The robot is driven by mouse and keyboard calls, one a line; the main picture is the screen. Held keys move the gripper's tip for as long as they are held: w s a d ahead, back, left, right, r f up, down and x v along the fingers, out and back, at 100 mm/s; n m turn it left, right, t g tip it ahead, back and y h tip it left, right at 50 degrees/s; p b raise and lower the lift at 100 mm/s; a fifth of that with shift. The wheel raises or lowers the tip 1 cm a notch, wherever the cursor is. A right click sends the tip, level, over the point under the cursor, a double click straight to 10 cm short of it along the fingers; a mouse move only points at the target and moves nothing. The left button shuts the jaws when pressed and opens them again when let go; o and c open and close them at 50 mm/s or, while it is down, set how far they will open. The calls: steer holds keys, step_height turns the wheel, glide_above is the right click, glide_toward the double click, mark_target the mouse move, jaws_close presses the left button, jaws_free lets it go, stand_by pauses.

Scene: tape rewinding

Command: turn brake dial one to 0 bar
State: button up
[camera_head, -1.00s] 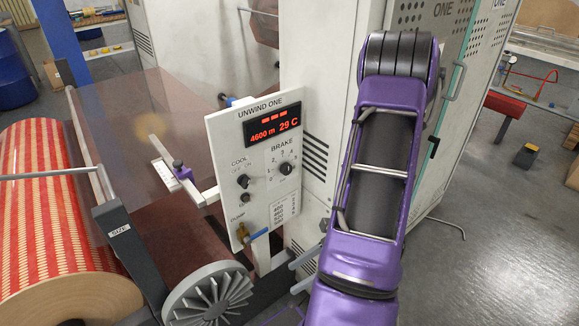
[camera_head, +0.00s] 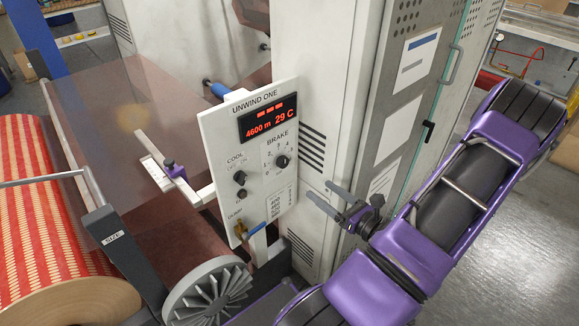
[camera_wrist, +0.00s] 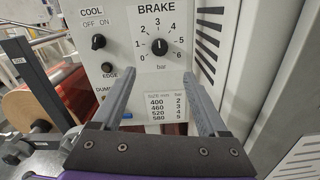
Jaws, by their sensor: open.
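The brake dial (camera_head: 282,161) is a small black knob on the white UNWIND ONE panel (camera_head: 205,130). In the wrist view the brake dial (camera_wrist: 159,47) sits inside a printed scale from 0 to 6 bar, and its pale mark seems to point upward, near 3. My gripper (camera_head: 318,189) is open and empty, to the right of the panel in the head view. In the wrist view the fingertips of my gripper (camera_wrist: 161,71) stand apart, with the dial beyond and a little above the gap. Nothing touches the dial.
The cool switch (camera_wrist: 99,42) and the edge knob (camera_wrist: 107,67) are left of the dial. The red display (camera_head: 267,122) reads 4600 m and 29 C. A blue-handled lever (camera_head: 255,229) juts out below. A vented cabinet wall (camera_head: 312,90) stands close behind the panel.

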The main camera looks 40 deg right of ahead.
mark_target(285, 164)
steer(key=w, duration=0.9)
steer(key=w+a, duration=0.1)
steer(key=w, duration=0.3)
steer(key=shift+w, duration=0.15)
jaws_close()
